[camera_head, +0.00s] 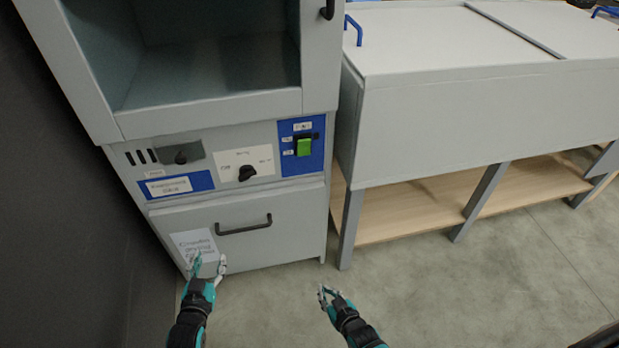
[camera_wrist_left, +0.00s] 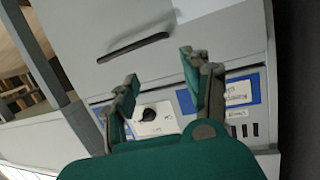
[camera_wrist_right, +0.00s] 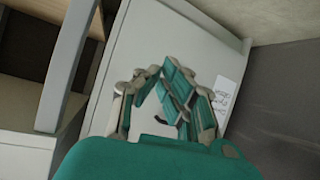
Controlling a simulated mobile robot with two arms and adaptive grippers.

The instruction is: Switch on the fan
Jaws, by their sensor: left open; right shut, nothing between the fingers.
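A grey cabinet (camera_head: 265,235) stands ahead with a control panel in its middle. The panel has a green switch (camera_head: 304,147) on a blue plate at the right and a black rotary knob (camera_head: 246,173) on a white label. The knob also shows in the left wrist view (camera_wrist_left: 149,114). My left gripper (camera_head: 208,264) is open and empty in front of the lower drawer, below the panel. My right gripper (camera_head: 328,292) is shut and empty, low over the floor near the cabinet's right corner. Both are apart from the switch and knob.
A drawer handle (camera_head: 244,225) juts out below the panel. A dark knob (camera_head: 181,157) sits at the panel's left. A grey bench with blue handles (camera_head: 353,30) stands at the right. A dark wall (camera_head: 60,200) is close at the left. The floor (camera_head: 480,290) is clear.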

